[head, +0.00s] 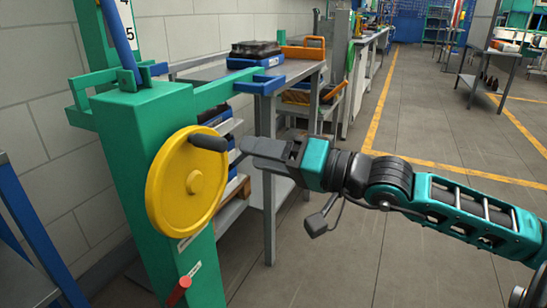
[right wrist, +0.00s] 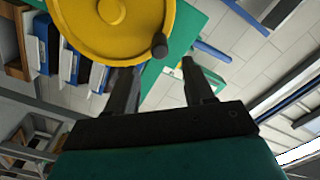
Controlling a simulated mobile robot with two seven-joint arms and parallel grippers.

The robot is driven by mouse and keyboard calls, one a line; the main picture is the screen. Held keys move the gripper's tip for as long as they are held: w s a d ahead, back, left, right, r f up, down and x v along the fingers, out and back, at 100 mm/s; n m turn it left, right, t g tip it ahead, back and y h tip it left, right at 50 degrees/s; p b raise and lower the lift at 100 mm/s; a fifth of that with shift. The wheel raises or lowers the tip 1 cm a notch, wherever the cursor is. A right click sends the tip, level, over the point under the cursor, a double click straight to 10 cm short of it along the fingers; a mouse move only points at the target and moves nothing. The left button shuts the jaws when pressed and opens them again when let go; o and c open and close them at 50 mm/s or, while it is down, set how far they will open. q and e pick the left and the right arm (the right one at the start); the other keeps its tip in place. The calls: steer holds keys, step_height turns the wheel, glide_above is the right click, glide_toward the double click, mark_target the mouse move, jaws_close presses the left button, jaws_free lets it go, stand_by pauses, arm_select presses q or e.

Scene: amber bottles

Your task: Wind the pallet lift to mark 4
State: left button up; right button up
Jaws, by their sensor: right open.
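The pallet lift is a green post (head: 128,150) at the left of the head view. A yellow handwheel (head: 170,195) is on its side, with a black crank handle (head: 208,138) near the top of the rim. A white mark plate (head: 126,22) above shows a 5 and part of another figure; its reading is unclear. My right gripper (head: 243,153) is open and empty, just right of the handle. In the right wrist view, the handle (right wrist: 159,46) shows between and beyond the open fingertips (right wrist: 158,68), with the wheel (right wrist: 115,22) behind. My left gripper is not in view.
A red knob (head: 180,288) is low on the post. A blue frame (head: 35,225) stands at the left edge. The floor (head: 335,255) at the right is open.

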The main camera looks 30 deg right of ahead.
steer(key=shift+v, duration=0.85)
